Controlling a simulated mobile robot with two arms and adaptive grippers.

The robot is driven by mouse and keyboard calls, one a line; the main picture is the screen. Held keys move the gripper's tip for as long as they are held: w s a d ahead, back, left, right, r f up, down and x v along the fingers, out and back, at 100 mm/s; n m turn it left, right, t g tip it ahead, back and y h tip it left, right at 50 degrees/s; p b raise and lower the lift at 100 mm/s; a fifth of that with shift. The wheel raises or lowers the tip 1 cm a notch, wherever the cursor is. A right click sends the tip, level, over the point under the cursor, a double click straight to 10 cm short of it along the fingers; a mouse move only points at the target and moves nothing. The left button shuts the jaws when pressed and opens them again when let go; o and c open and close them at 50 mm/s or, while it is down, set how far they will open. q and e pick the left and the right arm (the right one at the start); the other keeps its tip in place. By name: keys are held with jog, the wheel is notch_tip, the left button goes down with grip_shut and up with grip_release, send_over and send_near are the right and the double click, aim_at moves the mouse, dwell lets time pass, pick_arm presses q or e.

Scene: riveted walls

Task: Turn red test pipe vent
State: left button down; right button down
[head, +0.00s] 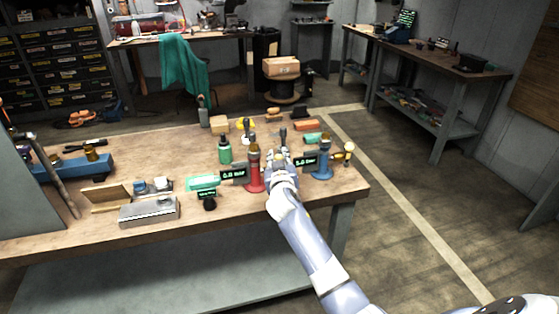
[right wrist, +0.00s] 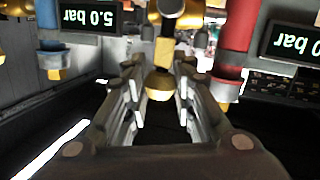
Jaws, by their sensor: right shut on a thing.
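The red test pipe (head: 254,172) stands upright on the workbench with a brass top, beside a display (head: 233,174) reading 0.0 bar. The blue pipe (head: 323,162) stands to its right with a display (head: 305,161) reading 5.0 bar. My right gripper (head: 281,160) is between the two pipes. In the right wrist view the blue pipe (right wrist: 50,30) is on the left and the red pipe (right wrist: 232,45) on the right. The fingers there are closed about a brass knob (right wrist: 160,85). I cannot tell which pipe the knob belongs to. My left gripper is not in view.
The workbench (head: 110,228) also holds a green bottle (head: 225,152), a metal box (head: 149,211), a small black gauge (head: 208,201) and a blue vise-like tool (head: 75,168). A yellow-topped fitting (head: 348,152) stands near the right edge. Open floor lies to the right.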

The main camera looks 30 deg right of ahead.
jog(key=c, duration=1.3)
grip_release()
jog(key=v, duration=1.2)
jog(key=shift+a+f, duration=0.1)
jog(key=shift+f, duration=0.05)
